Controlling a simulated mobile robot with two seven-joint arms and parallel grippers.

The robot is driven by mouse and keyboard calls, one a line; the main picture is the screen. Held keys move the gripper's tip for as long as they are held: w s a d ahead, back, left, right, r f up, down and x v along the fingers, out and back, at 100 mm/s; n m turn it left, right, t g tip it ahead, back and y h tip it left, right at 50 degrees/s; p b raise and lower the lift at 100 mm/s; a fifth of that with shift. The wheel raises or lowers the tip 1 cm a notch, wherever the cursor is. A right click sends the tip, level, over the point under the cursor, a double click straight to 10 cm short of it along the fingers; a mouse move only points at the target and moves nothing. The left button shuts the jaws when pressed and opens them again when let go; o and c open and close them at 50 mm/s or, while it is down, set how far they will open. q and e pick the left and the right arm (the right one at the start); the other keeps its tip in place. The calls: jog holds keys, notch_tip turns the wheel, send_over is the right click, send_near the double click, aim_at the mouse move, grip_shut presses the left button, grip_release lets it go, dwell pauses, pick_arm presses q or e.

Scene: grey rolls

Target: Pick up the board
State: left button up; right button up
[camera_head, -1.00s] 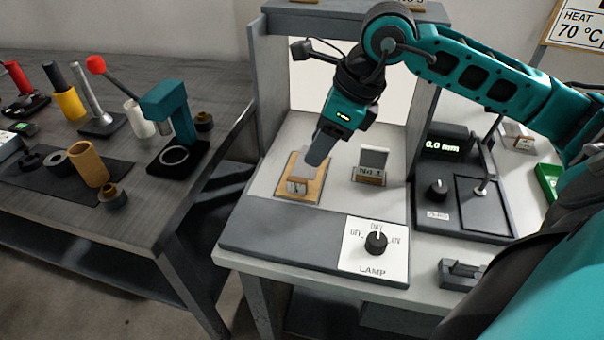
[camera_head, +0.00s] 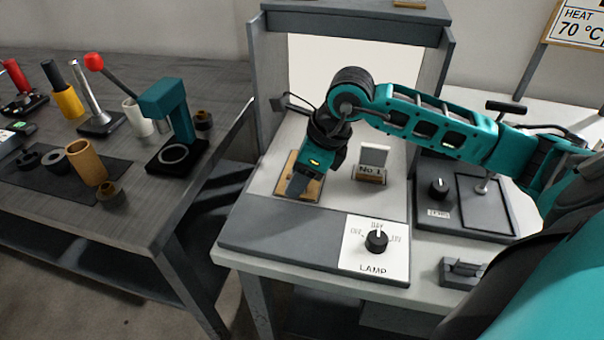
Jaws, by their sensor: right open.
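The board (camera_head: 313,192) is a flat tan wooden piece lying on the light floor of the grey lamp booth. My right gripper (camera_head: 296,190) is over the board, pointing down, with its fingers low at the board's middle. The gripper and its wrist hide much of the board and whatever lies on it. The gap between the fingers is hard to see, and I cannot tell whether they touch the board. My left gripper is not in view.
A small No.1 sign plate (camera_head: 370,172) stands right of the board. The lamp dial (camera_head: 376,241) is on the booth's front. Booth side walls (camera_head: 430,90) stand close to the arm. A gauge unit (camera_head: 470,205) is at right; a dark bench (camera_head: 150,215) with tools is at left.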

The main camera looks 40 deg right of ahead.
grip_shut()
jog(key=shift+r, duration=0.15)
dwell(0.4)
